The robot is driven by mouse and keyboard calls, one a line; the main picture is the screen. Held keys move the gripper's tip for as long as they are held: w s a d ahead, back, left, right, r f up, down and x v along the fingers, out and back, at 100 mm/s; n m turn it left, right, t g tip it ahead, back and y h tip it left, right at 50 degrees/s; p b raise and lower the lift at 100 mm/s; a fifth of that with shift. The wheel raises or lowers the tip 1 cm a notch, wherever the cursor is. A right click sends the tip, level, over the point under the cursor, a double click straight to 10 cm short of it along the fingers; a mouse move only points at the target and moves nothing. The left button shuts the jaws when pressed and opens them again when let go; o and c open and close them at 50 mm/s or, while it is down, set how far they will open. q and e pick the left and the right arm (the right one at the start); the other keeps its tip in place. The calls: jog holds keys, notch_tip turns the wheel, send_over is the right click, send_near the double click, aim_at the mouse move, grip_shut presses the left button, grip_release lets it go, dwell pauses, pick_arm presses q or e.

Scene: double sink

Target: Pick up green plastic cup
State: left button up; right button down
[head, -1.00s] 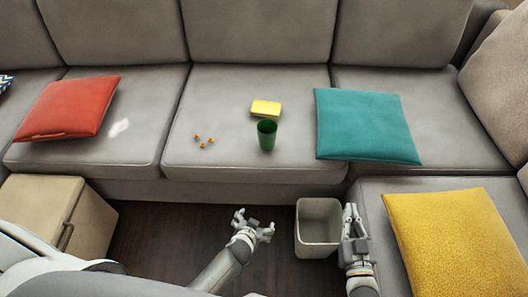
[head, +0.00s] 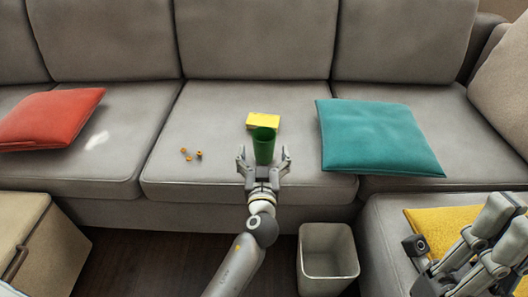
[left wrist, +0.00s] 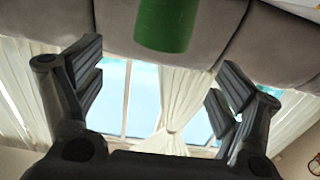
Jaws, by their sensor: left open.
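The green plastic cup (head: 264,143) stands upright on the seat of the grey sofa, in front of a yellow block. My left gripper (head: 264,160) is open, low at the front of the cup, with one finger to each side of it in the head view. In the left wrist view the cup (left wrist: 167,22) shows at the top, beyond the spread fingers (left wrist: 158,82); that picture looks upside down. I cannot tell whether the fingers touch the cup. My right gripper (head: 507,222) is at the lower right, over the yellow cushion; its jaw state is unclear.
The yellow block (head: 263,120) lies behind the cup. A teal cushion (head: 375,140) lies to the right, a red cushion (head: 48,119) to the left. An open bin (head: 328,262) stands on the floor.

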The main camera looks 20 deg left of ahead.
aim_at(264, 128)
pick_arm(q)
jog(key=shift+f+b+x, duration=0.15)
jog(key=shift+b+x, duration=0.2)
jog(key=shift+x, duration=1.95)
jog(key=shift+f+b+x, duration=0.2)
jog(key=shift+b+x, duration=0.1)
jog(key=shift+x, duration=2.05)
jog(key=c, duration=1.1)
